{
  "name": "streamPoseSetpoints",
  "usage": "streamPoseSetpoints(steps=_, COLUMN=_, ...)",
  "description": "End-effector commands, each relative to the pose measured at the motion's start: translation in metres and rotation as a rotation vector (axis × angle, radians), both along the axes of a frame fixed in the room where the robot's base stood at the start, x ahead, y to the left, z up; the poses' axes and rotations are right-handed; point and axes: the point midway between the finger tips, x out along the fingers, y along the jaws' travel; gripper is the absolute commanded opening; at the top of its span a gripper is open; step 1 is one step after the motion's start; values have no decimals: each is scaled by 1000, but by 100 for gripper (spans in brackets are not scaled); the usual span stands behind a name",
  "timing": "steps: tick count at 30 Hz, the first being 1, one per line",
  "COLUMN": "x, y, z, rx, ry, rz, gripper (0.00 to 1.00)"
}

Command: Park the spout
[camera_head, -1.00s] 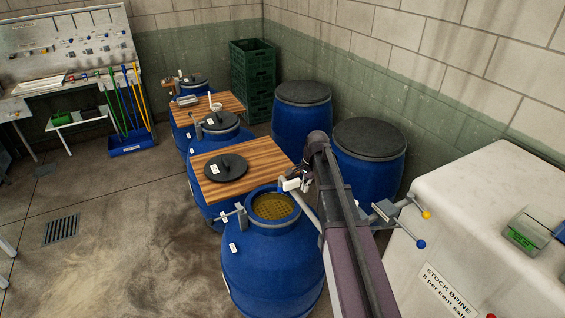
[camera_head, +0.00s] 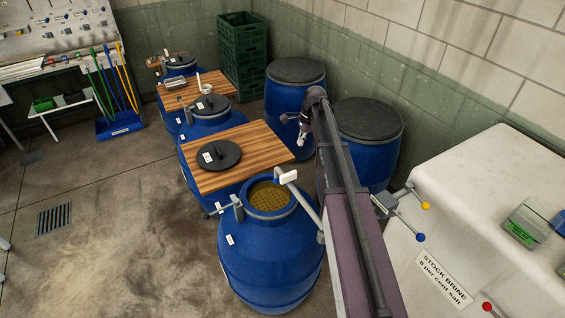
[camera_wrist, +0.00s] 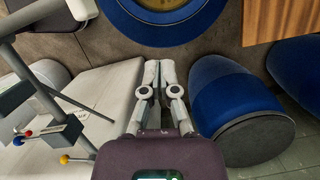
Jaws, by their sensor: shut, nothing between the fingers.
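The spout (camera_head: 305,202) is a pale grey bent pipe with a white block at its end, at the right of the open blue barrel (camera_head: 262,262). In the head view its end overlaps the back-right rim. In the wrist view the spout (camera_wrist: 30,17) lies at upper left, its white end left of the barrel mouth (camera_wrist: 165,8). My gripper (camera_head: 303,134) is beyond the spout's end and apart from it, partly hidden by my arm. The wrist view shows my gripper (camera_wrist: 155,68) with fingers together and empty.
Lidded blue barrels (camera_head: 292,90) stand behind. A white brine tank (camera_head: 465,225) with ball-ended levers (camera_head: 421,237) stands right.

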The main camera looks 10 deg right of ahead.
Motion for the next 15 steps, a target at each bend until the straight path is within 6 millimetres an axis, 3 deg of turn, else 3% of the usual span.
streamPoseSetpoints(steps=15, x=0, y=12, z=-16, rx=0, ry=-1, rz=11, gripper=0)
